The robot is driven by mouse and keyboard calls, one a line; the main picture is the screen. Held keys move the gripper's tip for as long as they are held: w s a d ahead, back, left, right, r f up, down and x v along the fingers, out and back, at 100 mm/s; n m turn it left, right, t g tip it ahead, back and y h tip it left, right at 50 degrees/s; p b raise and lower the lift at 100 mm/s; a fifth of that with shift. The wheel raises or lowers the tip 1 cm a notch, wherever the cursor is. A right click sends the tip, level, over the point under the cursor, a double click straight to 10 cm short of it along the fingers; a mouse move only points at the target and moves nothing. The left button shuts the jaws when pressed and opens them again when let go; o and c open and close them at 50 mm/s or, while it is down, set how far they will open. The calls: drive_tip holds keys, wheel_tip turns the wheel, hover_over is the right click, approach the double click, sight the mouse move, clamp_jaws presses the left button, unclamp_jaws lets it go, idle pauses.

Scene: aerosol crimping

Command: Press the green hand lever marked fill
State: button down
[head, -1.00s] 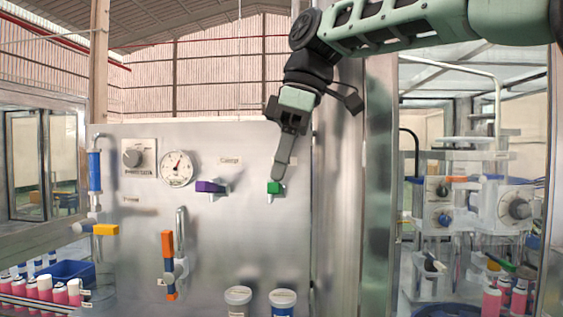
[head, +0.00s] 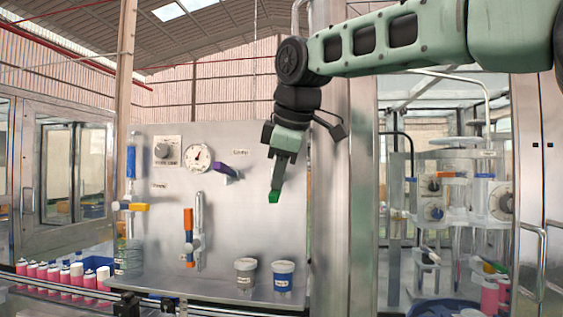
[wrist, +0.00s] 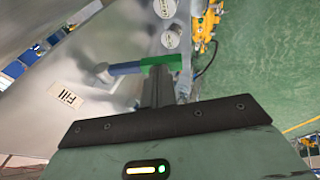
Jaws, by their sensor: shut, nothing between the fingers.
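The green hand lever (head: 273,197) is on the right part of the steel panel, angled downward in the head view. In the wrist view its green grip (wrist: 160,62) lies across the fingertips, with a blue part and a grey pivot to its left. A label reading Fill (wrist: 66,95) is on the panel beside it. My gripper (head: 277,184) points down with its fingers shut and empty, the tips at the green grip. In the wrist view my gripper (wrist: 158,82) appears to touch the lever; the exact contact is hidden.
A purple lever (head: 228,170) sits left of the green one. A gauge (head: 198,158), a knob (head: 167,150), an orange-and-blue lever (head: 189,235) and a yellow lever (head: 135,207) are further left. Two lidded pots (head: 283,276) stand below. A steel post (head: 344,200) is to the right.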

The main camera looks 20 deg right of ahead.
drive_tip(key=shift+f, duration=0.55)
drive_tip(key=shift+a, duration=0.1)
